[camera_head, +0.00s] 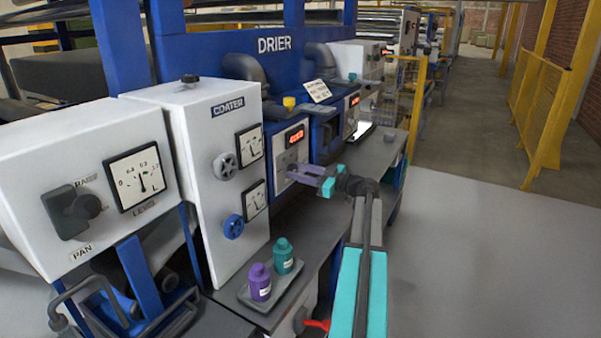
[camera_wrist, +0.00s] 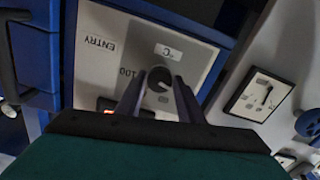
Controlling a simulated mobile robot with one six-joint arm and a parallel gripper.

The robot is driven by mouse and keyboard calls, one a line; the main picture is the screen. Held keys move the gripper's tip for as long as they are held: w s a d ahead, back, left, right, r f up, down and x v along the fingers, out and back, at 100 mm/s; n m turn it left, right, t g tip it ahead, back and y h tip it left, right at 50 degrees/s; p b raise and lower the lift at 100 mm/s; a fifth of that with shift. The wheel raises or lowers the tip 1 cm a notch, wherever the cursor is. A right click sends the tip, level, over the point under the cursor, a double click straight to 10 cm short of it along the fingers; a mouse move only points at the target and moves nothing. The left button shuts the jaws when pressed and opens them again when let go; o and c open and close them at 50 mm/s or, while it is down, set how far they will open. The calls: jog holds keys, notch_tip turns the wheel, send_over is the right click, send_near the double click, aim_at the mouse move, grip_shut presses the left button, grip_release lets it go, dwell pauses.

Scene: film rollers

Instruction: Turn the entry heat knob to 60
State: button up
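The entry heat knob (camera_wrist: 159,80) is a round dark knob with a light pointer mark, on a pale panel marked ENTRY (camera_wrist: 100,42). In the wrist view the panel's lettering is upside down, and a 100 mark shows left of the knob. My gripper (camera_wrist: 160,77) is open, with one purple finger on each side of the knob and small gaps seen between. I cannot tell whether the fingers reach around it or stop short. In the head view my gripper (camera_head: 291,172) is at the pale panel below the red display (camera_head: 296,136), and hides the knob.
The white coater cabinet (camera_head: 190,150) with dials and two handwheels stands left of my gripper. A purple bottle (camera_head: 260,284) and a teal bottle (camera_head: 283,258) stand on a tray at the front. The grey bench (camera_head: 375,160) continues to the right, and open floor (camera_head: 480,250) lies beyond.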

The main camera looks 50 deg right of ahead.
jog(key=c, duration=0.5)
jog(key=shift+c, duration=0.2)
jog(key=shift+f+m+b, duration=0.1)
jog(key=shift+m+b, duration=0.4)
jog(key=shift+b, duration=0.35)
jog(key=m+b, duration=0.3)
jog(key=shift+m+b, duration=1.3)
jog(key=shift+m, duration=1.7)
jog(key=o, duration=1)
